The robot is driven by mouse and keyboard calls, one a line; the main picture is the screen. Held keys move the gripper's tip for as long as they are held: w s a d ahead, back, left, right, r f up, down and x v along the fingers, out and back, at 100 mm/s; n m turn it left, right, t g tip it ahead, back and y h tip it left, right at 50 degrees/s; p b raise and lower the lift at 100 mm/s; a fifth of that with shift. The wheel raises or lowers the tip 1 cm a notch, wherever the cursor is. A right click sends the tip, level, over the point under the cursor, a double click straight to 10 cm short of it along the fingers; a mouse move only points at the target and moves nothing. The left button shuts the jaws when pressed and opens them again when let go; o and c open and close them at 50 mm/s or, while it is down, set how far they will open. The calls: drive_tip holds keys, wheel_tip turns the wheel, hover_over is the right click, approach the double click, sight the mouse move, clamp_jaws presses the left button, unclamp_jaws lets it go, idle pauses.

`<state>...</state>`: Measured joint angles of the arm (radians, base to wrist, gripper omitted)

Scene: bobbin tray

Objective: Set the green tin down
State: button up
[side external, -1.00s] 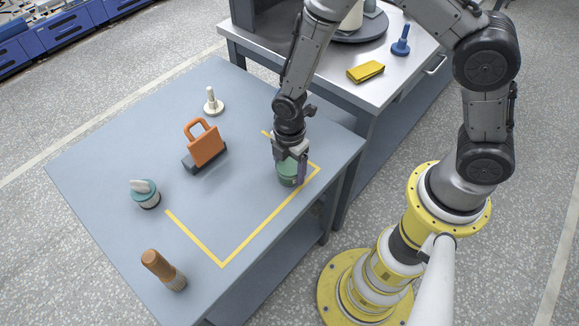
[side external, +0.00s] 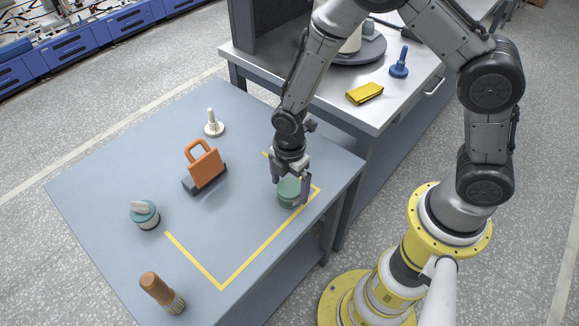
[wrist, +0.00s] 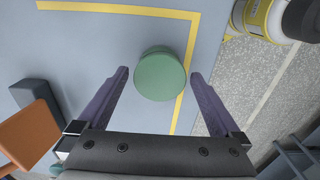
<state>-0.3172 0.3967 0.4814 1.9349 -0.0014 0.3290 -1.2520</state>
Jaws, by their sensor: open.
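The green tin (side external: 289,191) stands upright on the grey-blue table, near its right edge and close to the yellow tape line. In the wrist view the tin's round green top (wrist: 160,76) sits just inside the tape, ahead of and between my fingertips. My gripper (side external: 290,189) is open, its two purple fingers on either side of the tin with a gap showing on each side; it also shows in the wrist view (wrist: 159,75). The tin's underside is hidden.
The yellow tape (side external: 252,260) marks a corner area on the table (side external: 95,190), mostly bare inside. A steel bench with a yellow cloth (side external: 365,93) is behind.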

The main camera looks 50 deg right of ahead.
wheel_tip(320, 180, up, 10)
idle(0.3)
wheel_tip(320, 180, up, 6)
drive_tip(key=m+t, duration=0.1)
drive_tip(key=m, duration=0.2)
hover_over(290, 187)
drive_tip(key=s+d, duration=0.1)
drive_tip(key=d, duration=0.1)
drive_tip(key=s+d+r+m+t, duration=0.2)
drive_tip(key=s+d+r+m, duration=0.2)
drive_tip(key=s+r+m, duration=0.2)
drive_tip(key=s+d+r+m+t, duration=0.2)
drive_tip(key=s+d+r+m, duration=0.3)
drive_tip(key=s+r+m, duration=0.2)
drive_tip(key=s+m, duration=0.2)
drive_tip(key=s, duration=0.1)
drive_tip(key=shift+t, duration=0.3)
